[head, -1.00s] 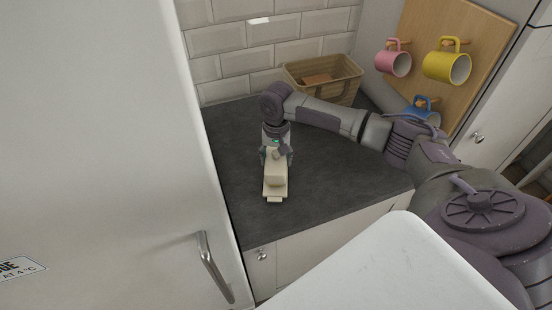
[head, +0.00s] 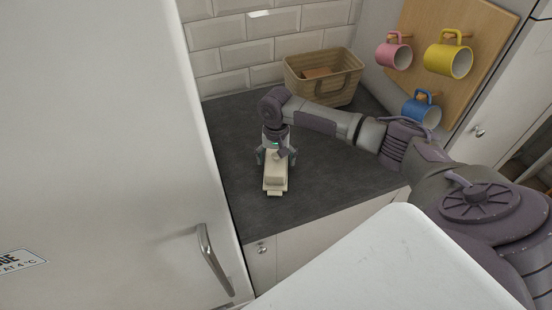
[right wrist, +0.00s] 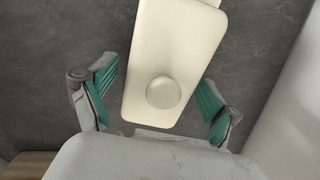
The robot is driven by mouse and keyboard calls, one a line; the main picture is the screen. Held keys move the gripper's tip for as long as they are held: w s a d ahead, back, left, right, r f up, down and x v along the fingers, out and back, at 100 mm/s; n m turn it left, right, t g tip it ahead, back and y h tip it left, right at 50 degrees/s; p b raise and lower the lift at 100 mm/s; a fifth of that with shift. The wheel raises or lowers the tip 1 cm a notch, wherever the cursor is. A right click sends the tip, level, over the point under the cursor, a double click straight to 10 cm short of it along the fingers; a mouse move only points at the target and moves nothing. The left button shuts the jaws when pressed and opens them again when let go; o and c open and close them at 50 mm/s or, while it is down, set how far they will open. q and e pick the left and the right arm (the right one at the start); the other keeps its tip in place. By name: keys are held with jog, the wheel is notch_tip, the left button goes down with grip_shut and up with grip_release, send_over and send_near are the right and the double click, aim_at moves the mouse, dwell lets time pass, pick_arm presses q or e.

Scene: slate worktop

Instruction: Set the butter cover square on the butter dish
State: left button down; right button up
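The cream butter cover (head: 276,165) sits over the cream butter dish (head: 275,188) near the left part of the worktop, and the dish's near end and tab show in front of it. In the right wrist view, the cover (right wrist: 178,50) has a round knob, and a bit of the dish (right wrist: 213,2) shows at the top edge. My right gripper (head: 276,158) is just above the cover. Its green-padded fingers (right wrist: 158,80) are spread either side of the cover, with gaps. I cannot tell whether the cover sits exactly square. My left gripper is not in view.
A wicker basket (head: 322,86) with a brown item inside stands at the back right of the slate worktop (head: 330,170). Pink, yellow and blue mugs (head: 447,60) hang on a wooden board. A white fridge door (head: 110,150) borders the left. The right of the worktop is clear.

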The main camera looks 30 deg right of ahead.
jog(key=shift+r, duration=0.1)
notch_tip(320, 180, up, 12)
jog(key=shift+f, duration=0.1)
dwell(0.5)
dwell(0.6)
